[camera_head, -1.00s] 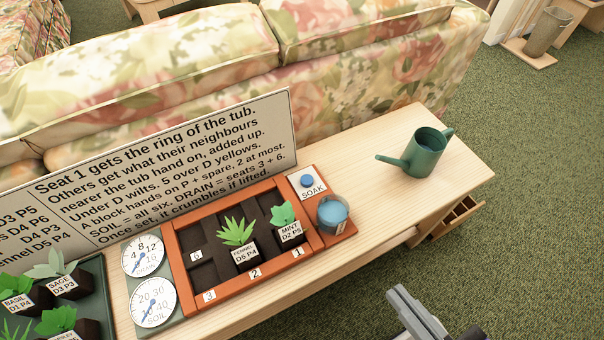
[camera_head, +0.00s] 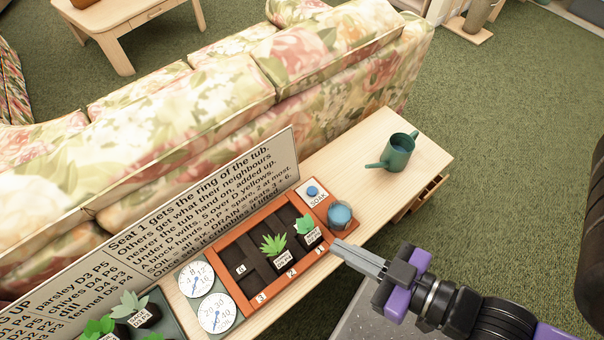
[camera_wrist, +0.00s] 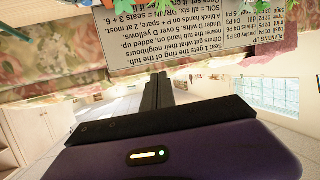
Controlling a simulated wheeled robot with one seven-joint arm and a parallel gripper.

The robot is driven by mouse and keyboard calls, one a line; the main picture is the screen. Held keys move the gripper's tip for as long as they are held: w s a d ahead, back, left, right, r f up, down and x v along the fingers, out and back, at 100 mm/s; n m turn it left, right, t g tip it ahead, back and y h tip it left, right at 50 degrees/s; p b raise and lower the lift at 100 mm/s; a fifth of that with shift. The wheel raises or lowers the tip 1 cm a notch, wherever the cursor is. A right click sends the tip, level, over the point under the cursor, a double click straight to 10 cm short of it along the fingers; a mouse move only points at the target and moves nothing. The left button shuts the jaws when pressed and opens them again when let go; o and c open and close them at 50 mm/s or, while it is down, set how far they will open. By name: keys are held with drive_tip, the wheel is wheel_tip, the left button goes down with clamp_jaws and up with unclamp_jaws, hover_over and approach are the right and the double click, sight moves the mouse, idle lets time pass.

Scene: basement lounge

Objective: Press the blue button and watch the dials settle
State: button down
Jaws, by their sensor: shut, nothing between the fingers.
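The blue button (camera_head: 312,191) sits on a white plate marked SOAK at the far right corner of the orange planter tray (camera_head: 262,296). Two white round dials, DRAIN (camera_head: 196,280) and SOIL (camera_head: 216,313), stand at the tray's left end; their needles are too small to read surely. Fennel (camera_head: 273,245) and mint (camera_head: 305,225) plants sit in the tray's near row. My gripper (camera_head: 335,246) is shut and empty, with its tips at the tray's near right side, short of the blue cup and the button. In the wrist view the fingers (camera_wrist: 158,80) are together below the sign.
A blue cup of water (camera_head: 340,214) stands right of the tray, close to the button. A green watering can (camera_head: 398,153) stands farther right on the wooden table (camera_head: 345,150). A text sign (camera_head: 190,220) and floral sofa (camera_head: 180,110) stand behind.

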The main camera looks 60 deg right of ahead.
wheel_tip(320, 180, up, 3)
drive_tip(key=w+p, duration=0.1)
drive_tip(key=p, duration=0.2)
drive_tip(key=m+g+p, duration=0.3)
drive_tip(key=g+p, duration=0.3)
drive_tip(key=g, duration=0.8)
hover_over(312, 190)
wheel_tip(312, 190, down, 11)
drive_tip(key=shift+f, duration=0.1)
wheel_tip(312, 190, down, 14)
drive_tip(key=shift+b, duration=0.6)
